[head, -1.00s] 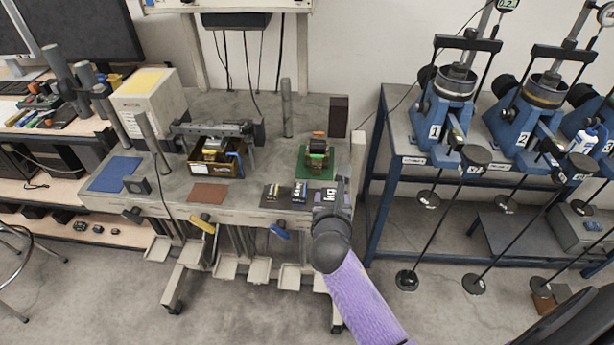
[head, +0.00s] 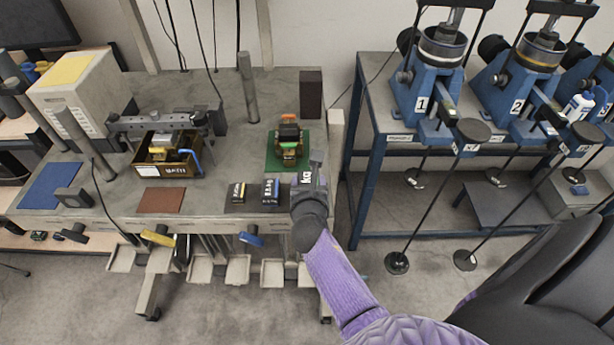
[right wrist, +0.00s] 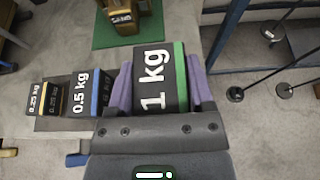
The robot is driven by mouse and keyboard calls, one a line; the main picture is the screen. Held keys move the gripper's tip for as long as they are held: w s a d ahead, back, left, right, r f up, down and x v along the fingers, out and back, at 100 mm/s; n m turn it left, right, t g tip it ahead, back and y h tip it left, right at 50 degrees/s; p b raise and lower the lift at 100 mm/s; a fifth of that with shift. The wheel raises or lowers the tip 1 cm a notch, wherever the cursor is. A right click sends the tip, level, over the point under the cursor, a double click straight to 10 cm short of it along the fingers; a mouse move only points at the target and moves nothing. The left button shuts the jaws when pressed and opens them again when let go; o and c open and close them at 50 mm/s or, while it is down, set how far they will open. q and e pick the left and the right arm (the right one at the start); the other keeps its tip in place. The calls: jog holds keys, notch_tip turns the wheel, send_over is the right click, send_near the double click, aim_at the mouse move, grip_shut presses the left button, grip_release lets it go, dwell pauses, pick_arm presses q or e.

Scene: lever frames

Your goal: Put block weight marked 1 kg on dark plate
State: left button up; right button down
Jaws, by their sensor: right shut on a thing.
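The block weight marked 1 kg (right wrist: 153,82) is black with white print and a green side. In the right wrist view it sits between the purple fingers of my right gripper (right wrist: 160,90), which is shut on it. In the head view the block (head: 306,177) and my right gripper (head: 309,190) are at the table's front right edge; I cannot tell whether the block touches the table. A dark mat (head: 252,202) lies left of it. Round dark plates top the rods at the lever frames, one by frame 1 (head: 473,130) and another by frame 2 (head: 588,132). My left gripper is out of view.
Weights marked 0.5 kg (right wrist: 82,93) and 0.25 kg (right wrist: 45,98) stand left of the held block. A green mat (head: 273,161) with a stack lies behind it. Blue lever frames (head: 424,102) fill the bench at right. Hanging rods with round feet (head: 397,263) stand before it.

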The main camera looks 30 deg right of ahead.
jog(key=shift+f, duration=0.25)
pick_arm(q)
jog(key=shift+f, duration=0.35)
pick_arm(e)
jog(key=shift+f, duration=0.1)
jog(key=shift+c, duration=2)
grip_release()
jog(key=shift+f, duration=0.2)
jog(key=o, duration=0.4)
jog(key=shift+r, duration=0.2)
